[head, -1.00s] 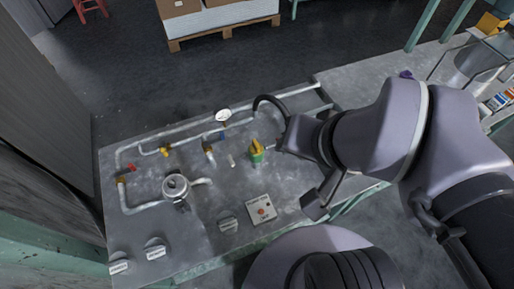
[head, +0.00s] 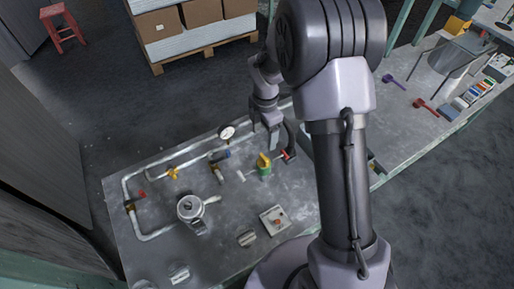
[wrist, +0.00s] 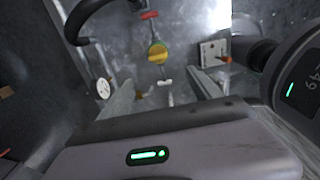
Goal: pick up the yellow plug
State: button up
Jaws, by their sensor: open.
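The yellow plug (head: 264,161) has a yellow top on a green body and stands on the grey metal bench. The wrist view shows its yellow top (wrist: 158,50) above and beyond the space between my fingers. My gripper (head: 273,138) is just behind the plug in the head view, with no visible contact. In the wrist view my gripper (wrist: 163,88) has its two fingers wide apart, with nothing held. A small white piece (wrist: 165,82) shows between the fingertips in that view.
Metal pipes (head: 130,190) with a gauge (head: 227,132) and yellow valve (head: 173,174) run left of the plug. A red-handled part (head: 287,155) is close on its right. A button box (head: 275,220) sits in front. A round pot-like fitting (head: 190,208) stands to the left.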

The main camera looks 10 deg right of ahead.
jog(key=b, duration=0.4)
send_near(264, 157)
jog(key=f, duration=0.5)
jog(key=shift+s+a+f, duration=0.1)
jog(key=shift+s+f, duration=0.1)
jog(key=shift+s, duration=0.1)
jog(key=f, duration=0.1)
jog(key=f+b, duration=0.1)
jog(key=f, duration=0.1)
jog(key=f+b, duration=0.1)
jog(key=f, duration=0.1)
jog(key=shift+w+f, duration=0.2)
jog(key=shift+w, duration=0.1)
jog(key=shift+r, duration=0.15)
jog(key=shift+c, duration=1.1)
jog(key=shift+r, duration=0.1)
jog(key=c, duration=1.2)
